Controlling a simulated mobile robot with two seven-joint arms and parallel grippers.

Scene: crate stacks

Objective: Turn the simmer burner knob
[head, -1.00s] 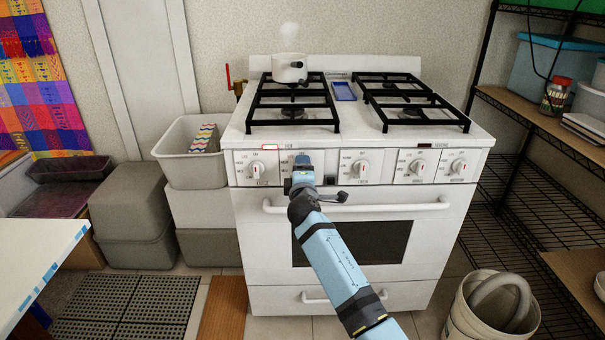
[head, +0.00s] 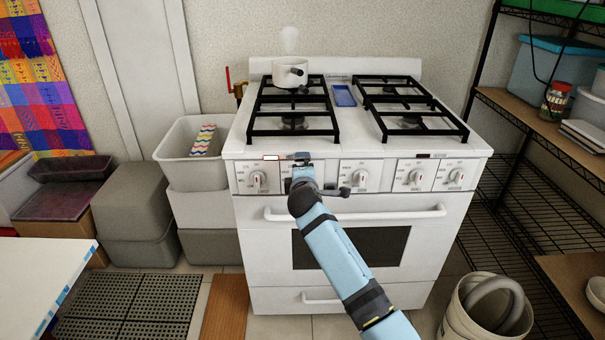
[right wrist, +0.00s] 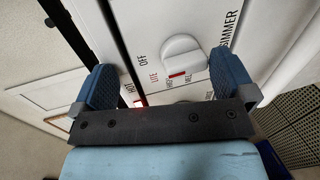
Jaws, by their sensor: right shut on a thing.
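The simmer burner knob (right wrist: 181,55) is white with a red mark at its lower edge, beside the LITE lettering on the panel. In the right wrist view my right gripper (right wrist: 165,80) has one blue finger on each side of the knob and is shut on it. A gap shows on the left; contact is hard to see. In the head view my right gripper (head: 301,163) is at the white stove's (head: 345,212) front panel, second knob position from the left, and hides that knob. My left gripper is not in view.
A white pot (head: 289,73) stands on the back left burner. The oven handle (head: 355,213) runs below the knobs. Other knobs (head: 257,181) flank my gripper. A grey bin (head: 189,163) is left of the stove, a shelf rack (head: 540,128) right, and a bucket (head: 468,318) at front right.

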